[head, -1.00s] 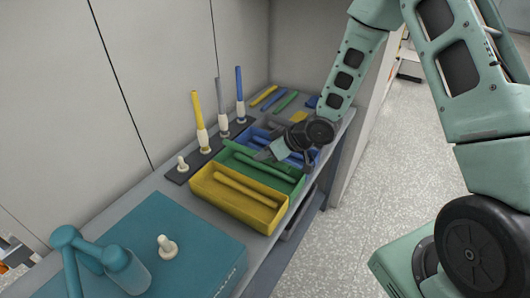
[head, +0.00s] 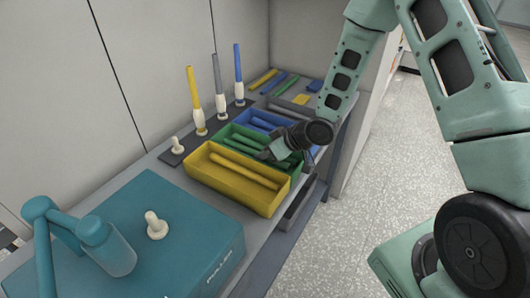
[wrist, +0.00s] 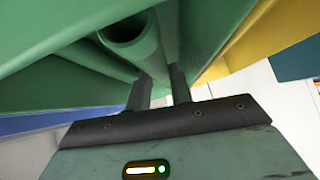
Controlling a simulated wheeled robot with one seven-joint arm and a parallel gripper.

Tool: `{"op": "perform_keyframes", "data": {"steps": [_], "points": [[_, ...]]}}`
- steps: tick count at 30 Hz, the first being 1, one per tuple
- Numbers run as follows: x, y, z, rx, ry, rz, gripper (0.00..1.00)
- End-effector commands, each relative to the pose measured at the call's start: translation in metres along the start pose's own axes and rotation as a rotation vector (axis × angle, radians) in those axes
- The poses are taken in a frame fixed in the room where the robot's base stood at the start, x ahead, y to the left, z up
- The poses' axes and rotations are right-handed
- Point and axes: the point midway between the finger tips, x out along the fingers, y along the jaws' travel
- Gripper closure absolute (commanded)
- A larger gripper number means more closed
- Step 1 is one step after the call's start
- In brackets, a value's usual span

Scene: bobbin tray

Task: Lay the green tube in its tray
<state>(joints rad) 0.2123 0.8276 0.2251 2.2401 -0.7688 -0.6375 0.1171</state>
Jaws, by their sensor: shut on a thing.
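The green tray (head: 226,132) stands between the yellow tray and the blue tray on the bench. My gripper (head: 284,150) is down at the right end of the green tray. In the wrist view my gripper (wrist: 158,88) has its two fingers close together on a green tube (wrist: 128,32), whose hollow end faces the camera. Another green tube (wrist: 88,58) lies alongside it; in the head view a green tube (head: 240,148) lies in the tray. My gripper hides part of the tray, so I cannot tell whether the held tube touches the tray floor.
The yellow tray (head: 250,197) holds yellow tubes, and the blue tray (head: 250,116) holds blue ones. Upright yellow (head: 193,90), grey (head: 217,78) and blue (head: 238,68) tubes stand on pegs behind. A teal box (head: 190,232) fills the bench front.

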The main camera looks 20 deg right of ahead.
Motion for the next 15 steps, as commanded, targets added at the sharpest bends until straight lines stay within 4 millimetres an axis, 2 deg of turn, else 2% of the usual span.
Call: {"op": "perform_keyframes", "data": {"steps": [1,2,4,5,15], "points": [[-0.0002,0.0000,-0.0002,0.000,0.000,0.000,1.00],[-0.0002,0.0000,-0.0002,0.000,0.000,0.000,0.76],[-0.0002,-0.0001,-0.0002,0.000,0.000,0.000,0.56],[-0.0002,-0.0001,-0.0002,0.000,0.000,0.000,0.53],[-0.0064,-0.0005,0.0001,0.001,-0.001,-0.001,0.53]]}}
